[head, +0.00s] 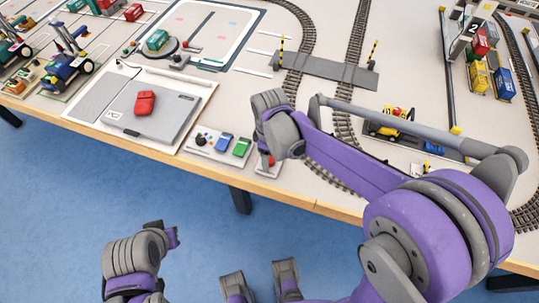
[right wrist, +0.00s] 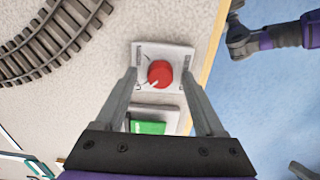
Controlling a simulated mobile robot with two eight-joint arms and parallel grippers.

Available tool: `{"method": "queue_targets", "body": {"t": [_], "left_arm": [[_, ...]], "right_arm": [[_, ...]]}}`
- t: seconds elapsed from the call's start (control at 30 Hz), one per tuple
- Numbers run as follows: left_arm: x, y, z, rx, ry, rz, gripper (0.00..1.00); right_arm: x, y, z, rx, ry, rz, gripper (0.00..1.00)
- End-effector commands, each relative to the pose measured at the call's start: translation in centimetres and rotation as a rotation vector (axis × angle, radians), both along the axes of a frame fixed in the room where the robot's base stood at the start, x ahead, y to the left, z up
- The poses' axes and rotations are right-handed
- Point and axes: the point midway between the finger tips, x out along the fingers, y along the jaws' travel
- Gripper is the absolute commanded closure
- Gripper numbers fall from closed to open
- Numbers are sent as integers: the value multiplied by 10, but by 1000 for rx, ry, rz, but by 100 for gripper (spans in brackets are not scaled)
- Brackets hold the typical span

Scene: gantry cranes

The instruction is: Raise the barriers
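A small white plate with a round red knob (right wrist: 160,74) fills the middle of the right wrist view. In the head view the red knob (head: 268,161) is partly covered by my right arm at the table's front edge. My right gripper (right wrist: 160,84) is open above the plate, with one finger on each side of the knob; I cannot tell whether they touch it. My left gripper (head: 260,280) is low over the floor, fingers apart. A crossing barrier with yellow-black posts (head: 281,53) stands upright by a grey crossing (head: 325,68) over the rails.
A green button box (right wrist: 150,127) is close beside the knob. A control panel with blue and green blocks (head: 218,146) lies to its left. A laptop-like pad with a red mouse (head: 145,103) is farther left. Rails, a yellow loader (head: 390,122) and a gantry crane are to the right.

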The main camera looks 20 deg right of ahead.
Motion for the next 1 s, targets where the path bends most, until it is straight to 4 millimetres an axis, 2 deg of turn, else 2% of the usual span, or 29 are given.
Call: {"method": "queue_targets", "body": {"t": [0.23, 0.33, 0.47, 0.7, 0.83, 1.0], "left_arm": [[0, 0, 0, 0, 0, 0, 100], [0, 0, 1, 0, 0, 0, 100], [1, 0, 5, 0, -2, 0, 100], [1, 0, 11, 0, -4, 0, 100], [2, 0, 13, 0, -4, 0, 100], [2, 0, 14, 0, -5, 0, 100]], "right_arm": [[0, 0, 1, 1, 1, 0, 29], [0, 0, 7, 1, 1, 0, 29], [-1, 0, 28, 0, 0, 0, 29], [0, 0, 78, 0, 0, 0, 29], [0, 0, 96, 0, 0, 0, 29], [0, 0, 107, 0, 0, 0, 29]]}}
